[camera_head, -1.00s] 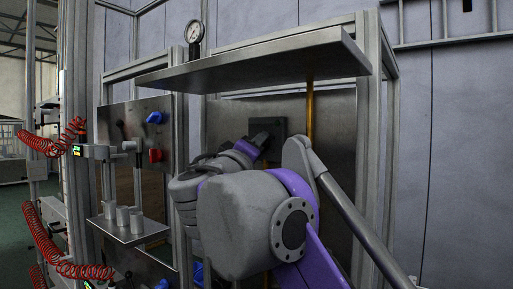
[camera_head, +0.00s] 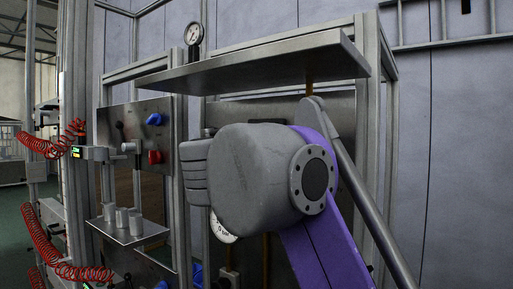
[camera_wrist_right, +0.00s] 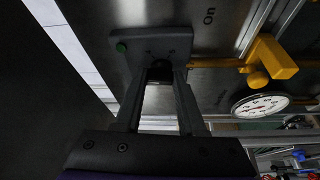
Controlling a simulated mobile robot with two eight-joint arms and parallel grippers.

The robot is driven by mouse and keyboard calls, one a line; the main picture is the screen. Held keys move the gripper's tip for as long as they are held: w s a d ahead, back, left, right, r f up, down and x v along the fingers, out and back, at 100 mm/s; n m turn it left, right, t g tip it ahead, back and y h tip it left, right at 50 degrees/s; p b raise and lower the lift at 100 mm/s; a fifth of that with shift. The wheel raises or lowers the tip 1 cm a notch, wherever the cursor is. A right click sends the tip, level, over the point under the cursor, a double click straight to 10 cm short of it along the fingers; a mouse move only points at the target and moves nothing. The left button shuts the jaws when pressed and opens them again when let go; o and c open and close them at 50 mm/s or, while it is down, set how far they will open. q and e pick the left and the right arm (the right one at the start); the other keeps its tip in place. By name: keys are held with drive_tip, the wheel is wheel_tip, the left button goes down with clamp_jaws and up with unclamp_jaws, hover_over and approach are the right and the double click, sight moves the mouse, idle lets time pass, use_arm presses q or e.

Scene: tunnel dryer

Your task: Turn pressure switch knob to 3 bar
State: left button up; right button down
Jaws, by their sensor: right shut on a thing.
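In the right wrist view, a dark knob (camera_wrist_right: 160,74) sits on a dark mounting plate (camera_wrist_right: 152,43) with a small green button (camera_wrist_right: 121,47). My right gripper (camera_wrist_right: 161,80) has its two fingers on either side of this knob and is shut on it. The knob's setting and any scale marks cannot be read. In the head view my right arm covers the knob and the gripper. A white dial gauge (camera_wrist_right: 262,104) lies to the right in the wrist view; its reading is too small to tell. My left gripper is not in view.
A metal shelf (camera_head: 260,65) juts out above my right arm, with a round gauge (camera_head: 193,33) above it. Yellow piping (camera_wrist_right: 270,62) runs beside the dark plate.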

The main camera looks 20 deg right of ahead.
drive_tip(key=c, duration=0.5)
unclamp_jaws()
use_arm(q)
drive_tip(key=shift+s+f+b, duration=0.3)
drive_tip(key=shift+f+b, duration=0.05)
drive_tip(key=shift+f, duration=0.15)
use_arm(e)
drive_tip(key=v, duration=1)
drive_tip(key=shift+s+a, duration=0.3)
